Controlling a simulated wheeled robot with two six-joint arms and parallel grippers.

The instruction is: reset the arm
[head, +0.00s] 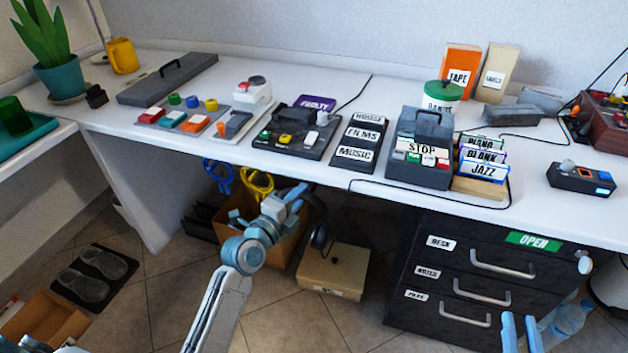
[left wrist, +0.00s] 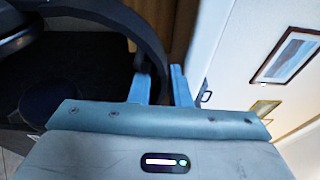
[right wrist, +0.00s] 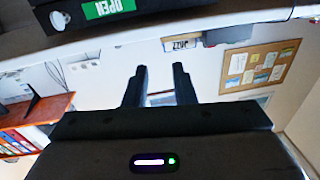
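My left arm reaches up from the bottom of the head view. Its light blue gripper (head: 292,194) is in front of the desk's front edge, below the black button panel (head: 296,135). My right gripper (head: 521,322) shows only as two finger tips at the bottom of the head view, in front of the black drawer unit (head: 468,232). In the right wrist view its fingers (right wrist: 159,82) stand apart and empty.
The white desk (head: 225,142) holds a grey STOP machine (head: 420,120), disc boxes and a green-lidded canister (head: 442,95). Under it are a cardboard box (head: 232,215), headphones (head: 318,222) and a beige box (head: 333,270).

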